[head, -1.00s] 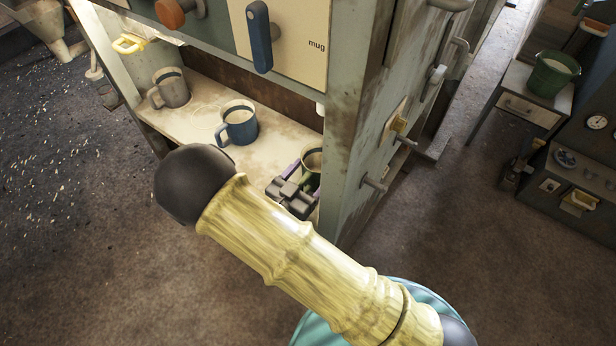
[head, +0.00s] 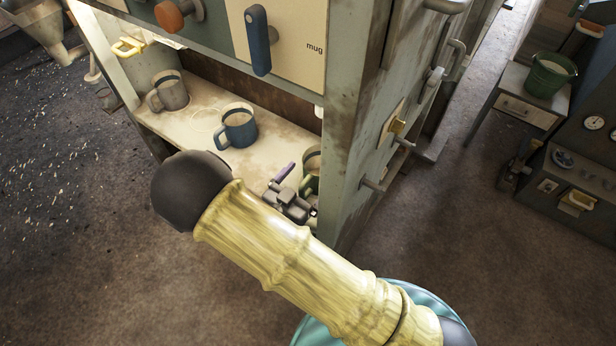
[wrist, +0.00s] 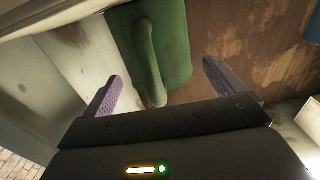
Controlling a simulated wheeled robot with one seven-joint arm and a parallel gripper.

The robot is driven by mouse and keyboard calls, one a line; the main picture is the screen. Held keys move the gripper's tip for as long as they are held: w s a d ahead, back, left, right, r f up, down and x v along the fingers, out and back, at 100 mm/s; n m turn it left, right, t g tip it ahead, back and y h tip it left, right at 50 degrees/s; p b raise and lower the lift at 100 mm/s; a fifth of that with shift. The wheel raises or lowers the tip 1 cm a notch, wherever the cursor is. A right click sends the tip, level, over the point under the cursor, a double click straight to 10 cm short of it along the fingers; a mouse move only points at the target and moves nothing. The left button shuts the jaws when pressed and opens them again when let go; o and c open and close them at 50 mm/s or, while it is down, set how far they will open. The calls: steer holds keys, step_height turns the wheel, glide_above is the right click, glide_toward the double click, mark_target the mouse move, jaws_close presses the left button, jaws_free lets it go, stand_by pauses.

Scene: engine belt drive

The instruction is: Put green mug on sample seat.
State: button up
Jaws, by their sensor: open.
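The green mug (head: 312,163) stands at the right end of the shelf in the head view, partly hidden behind the cabinet's corner post. In the wrist view the green mug (wrist: 172,42) is ahead, with its handle pointing toward me between the two purple fingers. My gripper (wrist: 163,85) is open and empty, and the mug's body looks just beyond the fingertips. In the head view my gripper (head: 288,188) is at the shelf's front edge, just left of and in front of the mug. I cannot make out the sample seat.
A blue mug (head: 238,128) stands mid-shelf and a grey mug (head: 170,92) at its left end. The cabinet (head: 365,125) has a post close right of my gripper and drawers above. The shelf (head: 200,128) has bare room around the blue mug.

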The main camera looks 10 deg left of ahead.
steer(key=p+v, duration=0.2)
steer(key=v, duration=0.9)
steer(key=shift+f, duration=0.1)
